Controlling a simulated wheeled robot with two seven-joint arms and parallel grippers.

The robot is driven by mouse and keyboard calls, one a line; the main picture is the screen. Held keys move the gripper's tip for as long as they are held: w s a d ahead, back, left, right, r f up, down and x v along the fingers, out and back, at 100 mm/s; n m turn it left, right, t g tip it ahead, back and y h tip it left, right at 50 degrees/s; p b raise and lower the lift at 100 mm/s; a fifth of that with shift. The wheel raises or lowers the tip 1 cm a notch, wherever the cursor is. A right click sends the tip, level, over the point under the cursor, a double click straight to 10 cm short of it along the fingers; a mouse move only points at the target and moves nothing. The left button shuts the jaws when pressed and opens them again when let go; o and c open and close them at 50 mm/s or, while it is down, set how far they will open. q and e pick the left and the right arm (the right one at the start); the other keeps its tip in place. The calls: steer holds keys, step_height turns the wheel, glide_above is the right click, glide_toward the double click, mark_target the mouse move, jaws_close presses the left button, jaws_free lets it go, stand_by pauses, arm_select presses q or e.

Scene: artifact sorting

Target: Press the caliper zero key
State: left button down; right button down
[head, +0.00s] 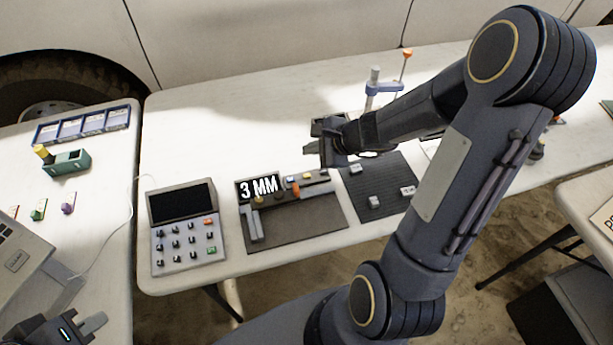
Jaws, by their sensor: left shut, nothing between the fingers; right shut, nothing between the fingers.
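The caliper (250,222) lies on a dark mat (315,222) on the white table, with jaws pointing toward the front. Its display (262,187) reads "3 MM". Small coloured buttons, including an orange-red one (295,191), sit along its body right of the display; I cannot tell which is the zero key. My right gripper (327,163) is shut and empty, at the right end of the caliper body, seemingly above it. Contact cannot be made out. My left gripper (97,322) is shut and empty at the bottom left, far from the caliper.
A keypad console (186,265) with a dark screen stands left of the caliper. A second dark mat (385,175) with small tagged blocks lies to its right. A blue-clamped stand (380,88) rises behind. A side table holds a blue tray (82,126) and a green block (66,163).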

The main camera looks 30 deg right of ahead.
steer(key=b, duration=0.5)
glide_above(307, 176)
steer(key=f, duration=0.6)
steer(key=shift+s+d+f, duration=0.3)
steer(key=shift+d, duration=0.1)
steer(key=shift+f+b, duration=0.4)
steer(key=shift+b, duration=0.3)
steer(key=shift+f, duration=0.1)
steer(key=shift+f+b, duration=0.3)
steer(key=shift+b, duration=0.25)
steer(key=shift+f+b, duration=0.4)
stand_by(0.7)
steer(key=shift+r, duration=0.1)
steer(key=shift+r+p, duration=0.65)
steer(key=shift+r, duration=0.1)
